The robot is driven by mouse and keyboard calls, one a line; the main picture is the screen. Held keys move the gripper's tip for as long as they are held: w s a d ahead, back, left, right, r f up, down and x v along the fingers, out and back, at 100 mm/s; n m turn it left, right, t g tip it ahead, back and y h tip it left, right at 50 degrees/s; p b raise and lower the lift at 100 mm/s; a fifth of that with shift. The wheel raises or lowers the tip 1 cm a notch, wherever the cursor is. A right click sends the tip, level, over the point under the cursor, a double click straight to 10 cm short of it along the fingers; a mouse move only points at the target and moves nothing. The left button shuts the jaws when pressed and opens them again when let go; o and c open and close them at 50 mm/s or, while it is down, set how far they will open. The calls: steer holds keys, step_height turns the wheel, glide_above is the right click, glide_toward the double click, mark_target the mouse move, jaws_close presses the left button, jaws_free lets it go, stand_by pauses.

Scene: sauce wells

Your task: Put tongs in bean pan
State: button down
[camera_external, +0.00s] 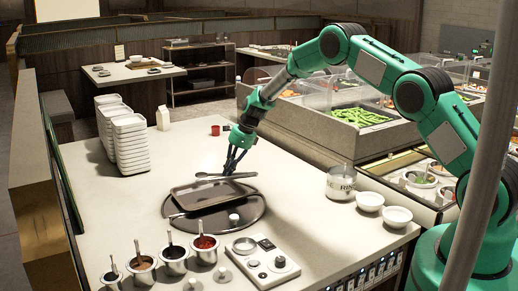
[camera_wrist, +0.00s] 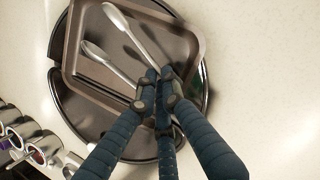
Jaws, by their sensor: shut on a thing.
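My gripper (camera_external: 231,168) is over the right back part of a dark rectangular tray (camera_external: 183,206) on the white table. It is shut on the metal tongs (camera_external: 212,177), holding them near one end. In the wrist view the two tong arms (camera_wrist: 127,31) spread from between my blue fingers (camera_wrist: 158,90) over the tray (camera_wrist: 83,22). The held end is hidden by the fingers. I cannot tell whether the tongs still touch the tray. Green beans fill the bean pan (camera_external: 360,117) in the serving counter at the back right, well away from my gripper.
The tray lies on a round dark griddle (camera_external: 250,219). A stack of white trays (camera_external: 131,146) stands at left. Sauce pots (camera_external: 205,249) and a control box (camera_external: 268,262) are in front. A glass jar (camera_external: 341,183) and white bowls (camera_external: 397,217) are at right, beside the counter edge (camera_external: 310,135).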

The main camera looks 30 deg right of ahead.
steer(key=shift+w+a+f+b, duration=0.25)
steer(key=shift+w+a, duration=0.1)
steer(key=shift+w, duration=1.9)
steer(key=shift+w+a+f+b, duration=0.15)
steer(key=shift+w+a+f, duration=0.2)
steer(key=shift+w, duration=1.95)
steer(key=shift+w+a+f+b, duration=0.2)
steer(key=shift+w+a, duration=0.2)
steer(key=shift+w, duration=1.85)
steer(key=shift+w+r, duration=0.15)
steer(key=shift+w, duration=0.2)
steer(key=shift+f, duration=1.75)
steer(key=shift+f+b, duration=0.1)
steer(key=shift+b, duration=0.25)
steer(key=c, duration=1.9)
jaws_free()
